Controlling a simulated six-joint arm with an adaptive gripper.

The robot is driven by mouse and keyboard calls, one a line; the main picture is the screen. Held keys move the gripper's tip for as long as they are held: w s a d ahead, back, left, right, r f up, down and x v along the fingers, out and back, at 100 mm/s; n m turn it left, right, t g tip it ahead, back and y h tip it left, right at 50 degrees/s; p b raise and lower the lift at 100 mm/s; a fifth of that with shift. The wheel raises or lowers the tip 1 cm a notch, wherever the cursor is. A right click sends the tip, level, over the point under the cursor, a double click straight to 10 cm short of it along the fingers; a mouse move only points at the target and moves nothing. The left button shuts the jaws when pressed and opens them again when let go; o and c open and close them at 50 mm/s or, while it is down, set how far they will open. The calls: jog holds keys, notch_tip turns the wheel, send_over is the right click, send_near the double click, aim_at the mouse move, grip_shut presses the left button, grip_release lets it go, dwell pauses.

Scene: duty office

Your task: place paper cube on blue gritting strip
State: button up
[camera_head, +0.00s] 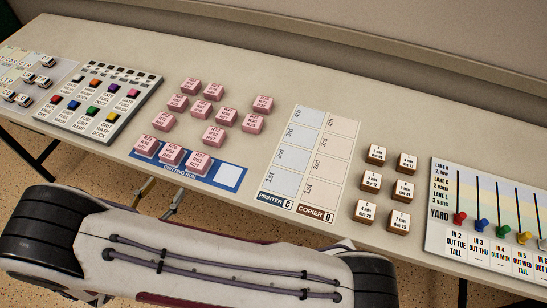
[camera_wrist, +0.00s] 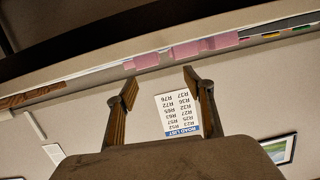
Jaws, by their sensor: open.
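Several pink paper cubes (camera_head: 227,116) with printed labels stand loosely grouped on the table in the head view. The blue gritting strip (camera_head: 229,176) lies at the table's front edge. Three pink cubes (camera_head: 171,155) stand side by side along its left and middle part, and its right end is a bare white square. In the wrist view my gripper (camera_wrist: 160,78) is open, with nothing between its fingers. Pink blocks (camera_wrist: 205,46) show beyond the fingertips, apart from them.
The printer and copier chart (camera_head: 300,165) lies right of the cubes, with several brown-based blocks (camera_head: 377,155) beside it. A coloured-button panel (camera_head: 98,101) stands left, a slider board (camera_head: 490,215) right. A road list (camera_wrist: 177,113) hangs on the wall. The table behind the cubes is clear.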

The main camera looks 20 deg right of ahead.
jog(key=w+a+r+n+y, duration=0.1)
jog(key=w+a+r+y, duration=0.2)
jog(key=w+r+y, duration=0.7)
jog(key=d+r+n+y, duration=0.2)
jog(key=r, duration=0.6)
jog(key=d+r+n+y, duration=0.2)
jog(key=r, duration=0.6)
jog(key=s+d+n+g+h, duration=0.1)
jog(key=s+d+n+g, duration=0.1)
jog(key=s+d, duration=0.9)
jog(key=s+d+n+g+h, duration=0.2)
jog(key=s+d, duration=1)
jog(key=s, duration=0.7)
jog(key=shift+s+d+g, duration=0.3)
jog(key=shift+g, duration=0.5)
